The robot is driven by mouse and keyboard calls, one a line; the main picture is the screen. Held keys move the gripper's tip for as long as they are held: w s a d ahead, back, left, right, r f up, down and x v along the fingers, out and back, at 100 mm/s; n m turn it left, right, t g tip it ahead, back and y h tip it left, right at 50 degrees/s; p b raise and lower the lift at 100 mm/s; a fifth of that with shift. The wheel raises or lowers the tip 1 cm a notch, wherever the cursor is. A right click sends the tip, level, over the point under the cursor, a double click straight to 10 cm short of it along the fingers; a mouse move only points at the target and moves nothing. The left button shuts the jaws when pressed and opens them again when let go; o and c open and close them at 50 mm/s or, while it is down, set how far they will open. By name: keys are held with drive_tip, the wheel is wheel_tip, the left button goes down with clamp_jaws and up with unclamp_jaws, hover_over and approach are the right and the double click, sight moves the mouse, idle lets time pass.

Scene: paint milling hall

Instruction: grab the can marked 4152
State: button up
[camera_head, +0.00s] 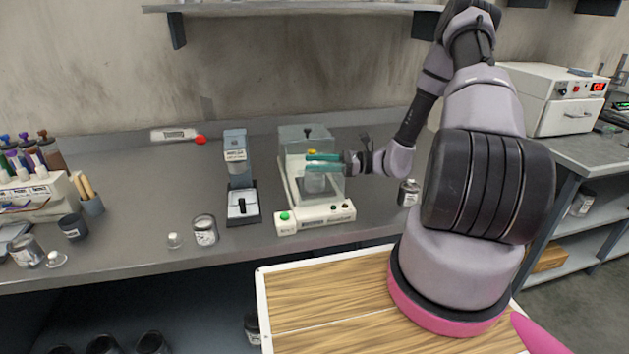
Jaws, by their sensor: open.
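Several small cans are in view, but their markings are too small to read, so I cannot tell which is 4152. One grey can (315,183) stands on the balance (317,218) inside its clear case. My gripper (312,162) reaches in from the right, with its teal fingers apart at the top of that can; whether they touch or surround it I cannot tell.
The balance's clear walls stand close around my gripper. A grey instrument (236,175) stands to its left. A cup of wooden sticks (91,203) and a rack of bottles (35,185) are at far left. A white oven (555,98) is at right. Bare bench (150,215) lies left.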

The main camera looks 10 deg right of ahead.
drive_tip(key=shift+x, duration=1.6)
clamp_jaws()
